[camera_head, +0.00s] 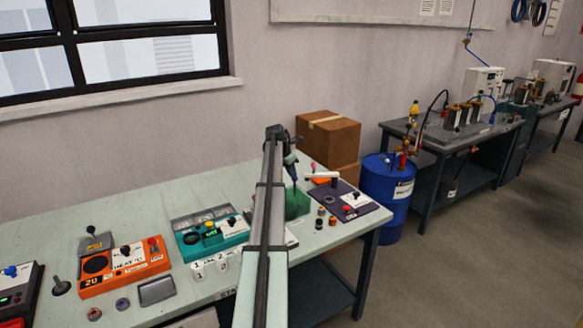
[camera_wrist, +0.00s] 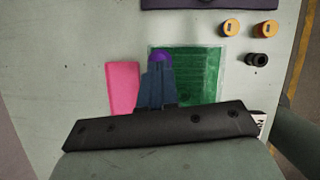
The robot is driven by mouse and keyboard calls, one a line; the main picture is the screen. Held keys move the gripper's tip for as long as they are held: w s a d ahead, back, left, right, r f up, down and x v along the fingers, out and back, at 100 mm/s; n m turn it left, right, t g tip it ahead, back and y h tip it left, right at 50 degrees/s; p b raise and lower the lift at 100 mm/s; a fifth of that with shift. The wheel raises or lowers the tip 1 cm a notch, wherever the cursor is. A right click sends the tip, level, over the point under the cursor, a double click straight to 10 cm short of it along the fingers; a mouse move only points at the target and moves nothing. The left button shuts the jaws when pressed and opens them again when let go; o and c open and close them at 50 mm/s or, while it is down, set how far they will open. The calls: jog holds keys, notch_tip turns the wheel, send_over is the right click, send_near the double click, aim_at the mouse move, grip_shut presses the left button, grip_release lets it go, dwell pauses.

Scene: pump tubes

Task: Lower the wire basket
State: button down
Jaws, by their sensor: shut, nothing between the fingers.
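My gripper (camera_head: 294,184) is at the end of my arm, pointing down over a green tank (camera_head: 297,207) on the pale bench. In the wrist view, my gripper (camera_wrist: 161,56) is shut and empty, with a purple tip. It is in front of the tank's left part. The tank (camera_wrist: 221,58) shows a clear rim around green contents with a grid pattern. The grid looks like the wire basket (camera_wrist: 200,78), but its height in the tank cannot be told. My gripper hides part of it. A pink block (camera_wrist: 123,88) is just left of my gripper.
A dark panel (camera_head: 351,211) with a red knob lies right of the tank. Several small round pieces (camera_head: 320,222) stand in front of it. Orange (camera_head: 124,268) and teal (camera_head: 207,236) control boxes are to the left. Cardboard boxes (camera_head: 328,137) stand behind the bench.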

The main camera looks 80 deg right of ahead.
jog(key=shift+a+f, duration=0.1)
jog(key=shift+f, duration=0.3)
